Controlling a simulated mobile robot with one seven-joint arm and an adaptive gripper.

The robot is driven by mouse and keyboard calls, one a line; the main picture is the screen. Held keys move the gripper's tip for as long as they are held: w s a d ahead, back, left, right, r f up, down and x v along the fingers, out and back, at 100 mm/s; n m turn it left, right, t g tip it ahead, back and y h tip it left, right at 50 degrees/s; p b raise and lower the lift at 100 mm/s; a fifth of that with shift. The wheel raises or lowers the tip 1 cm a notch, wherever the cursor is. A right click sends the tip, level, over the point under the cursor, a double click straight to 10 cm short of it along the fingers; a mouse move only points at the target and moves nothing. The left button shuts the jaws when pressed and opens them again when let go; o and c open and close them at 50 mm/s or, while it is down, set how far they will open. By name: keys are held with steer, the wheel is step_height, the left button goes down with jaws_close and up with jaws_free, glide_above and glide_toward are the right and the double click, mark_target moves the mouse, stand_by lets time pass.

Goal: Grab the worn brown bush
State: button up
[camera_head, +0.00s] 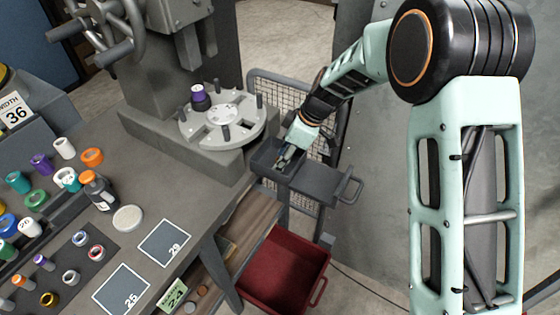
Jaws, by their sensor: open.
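My gripper (285,158) is open at the end of my arm and points down into the small grey tray (322,181) beside the bench. Its fingertips are small in this view, and I cannot make out what lies between or under them. I cannot pick out a worn brown bush for certain. Small brownish round pieces (202,291) sit on the lower shelf (232,262) under the bench, near a green card marked 24, well away from my gripper. The inside of the tray is partly hidden by my gripper.
A round fixture (245,112) with upright pins and a purple-topped piece (199,93) stands left of my gripper. Several coloured bushes and a dark bottle (98,191) crowd the bench's left. A red bin (284,272) sits below the tray; a mesh panel (290,97) stands behind.

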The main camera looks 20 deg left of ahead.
steer(key=shift+c, duration=0.2)
jaws_close()
steer(key=shift+r, duration=0.1)
